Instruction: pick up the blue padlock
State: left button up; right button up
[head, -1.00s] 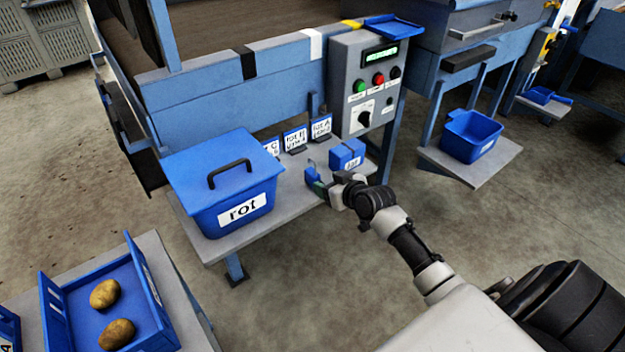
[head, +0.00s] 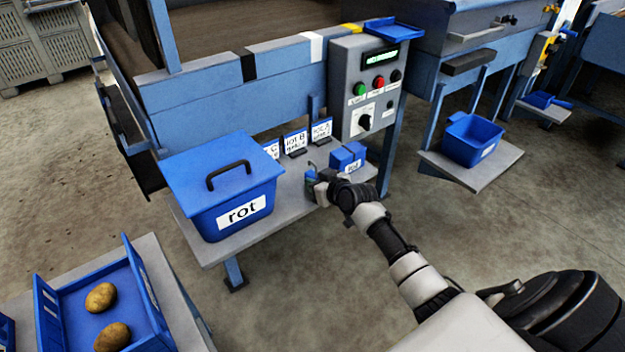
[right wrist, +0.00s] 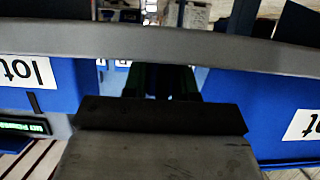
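My right gripper (head: 313,183) reaches in from the right, low over the grey shelf (head: 283,215), between the bin marked "rot" and a small blue box. A small blue-and-dark thing shows at its fingertips; it may be the blue padlock, but it is too small and covered to be sure. In the right wrist view the two dark green fingers (right wrist: 160,82) point away from the camera, and the space between them is too dark to tell whether they hold anything. My left gripper is out of view.
The lidded blue bin (head: 222,187) stands left of the gripper. The small blue box (head: 347,155) is close behind it on the right. Several lot cards (head: 294,141) stand at the shelf's back. A control box (head: 366,85) rises behind. A potato tray (head: 146,288) is at lower left.

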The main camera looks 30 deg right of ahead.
jog(key=shift+c, duration=1.3)
jog(key=shift+r, duration=0.2)
jog(key=shift+r, duration=0.25)
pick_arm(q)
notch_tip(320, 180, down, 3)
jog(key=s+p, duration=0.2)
pick_arm(e)
notch_tip(320, 180, up, 4)
jog(key=w+d+r, duration=0.1)
jog(key=d, duration=0.2)
jog(key=w+d+r+b, duration=0.1)
jog(key=w+d+r, duration=0.1)
jog(key=d, duration=0.1)
jog(key=w+d+r+b, duration=0.1)
jog(key=d+r, duration=0.1)
jog(key=d, duration=0.1)
jog(key=shift+w+d+r, duration=0.2)
jog(key=shift+w+d, duration=0.05)
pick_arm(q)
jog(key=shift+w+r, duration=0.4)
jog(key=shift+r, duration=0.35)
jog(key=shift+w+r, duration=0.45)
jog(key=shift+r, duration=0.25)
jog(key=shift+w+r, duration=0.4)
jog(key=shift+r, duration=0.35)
pick_arm(e)
jog(key=shift+w+d+r, duration=0.25)
jog(key=shift+d+r, duration=0.15)
jog(key=shift+d, duration=0.15)
